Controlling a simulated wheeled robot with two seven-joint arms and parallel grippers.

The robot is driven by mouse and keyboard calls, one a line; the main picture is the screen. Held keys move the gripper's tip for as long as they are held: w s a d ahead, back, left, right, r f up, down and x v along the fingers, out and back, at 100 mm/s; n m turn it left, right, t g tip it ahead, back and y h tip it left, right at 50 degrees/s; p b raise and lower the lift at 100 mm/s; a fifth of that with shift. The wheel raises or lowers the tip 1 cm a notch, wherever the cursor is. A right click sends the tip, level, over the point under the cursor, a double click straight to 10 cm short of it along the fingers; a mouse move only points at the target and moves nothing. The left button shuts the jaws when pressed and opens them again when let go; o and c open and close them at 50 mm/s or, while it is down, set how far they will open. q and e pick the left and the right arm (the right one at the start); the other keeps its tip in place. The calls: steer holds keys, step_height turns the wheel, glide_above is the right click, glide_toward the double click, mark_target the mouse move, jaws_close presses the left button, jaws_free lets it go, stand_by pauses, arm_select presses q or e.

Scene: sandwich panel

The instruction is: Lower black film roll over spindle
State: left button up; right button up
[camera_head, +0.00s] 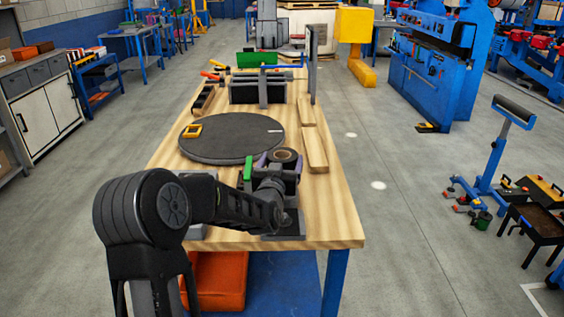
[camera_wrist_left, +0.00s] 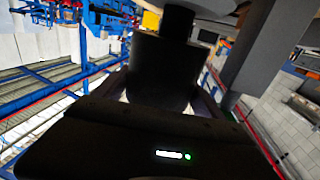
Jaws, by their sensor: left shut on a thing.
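My left gripper (camera_head: 281,162) is over the near right part of the wooden table (camera_head: 328,232). It is shut on the black film roll (camera_head: 286,155), a dark cylinder with a brown core ring facing up. The roll sits between purple-edged fingers. In the left wrist view the roll (camera_wrist_left: 160,70) is a wide black cylinder between the fingers, with a narrower dark part above it. A dark grey base plate (camera_head: 292,226) lies below the gripper. I cannot make out the spindle, nor whether the roll is around it. My right gripper is not in view.
Wooden strips (camera_head: 314,148) lie along the right side. A grey upright fixture (camera_head: 262,90) and a green bin (camera_head: 257,59) stand farther back.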

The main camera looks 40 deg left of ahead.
arm_select(q)
steer(key=shift+s+d+r+b, duration=0.15)
steer(key=shift+s+b, duration=0.1)
steer(key=shift+b, duration=0.2)
stand_by(0.3)
steer(key=o, duration=1.6)
steer(key=shift+s+f, duration=0.1)
steer(key=shift+f, duration=0.1)
steer(key=shift+s, duration=0.2)
steer(key=b+v, duration=0.1)
steer(key=v, duration=0.6)
steer(key=shift+s+d, duration=0.1)
steer(key=shift+d, duration=0.05)
steer(key=shift+r, duration=0.3)
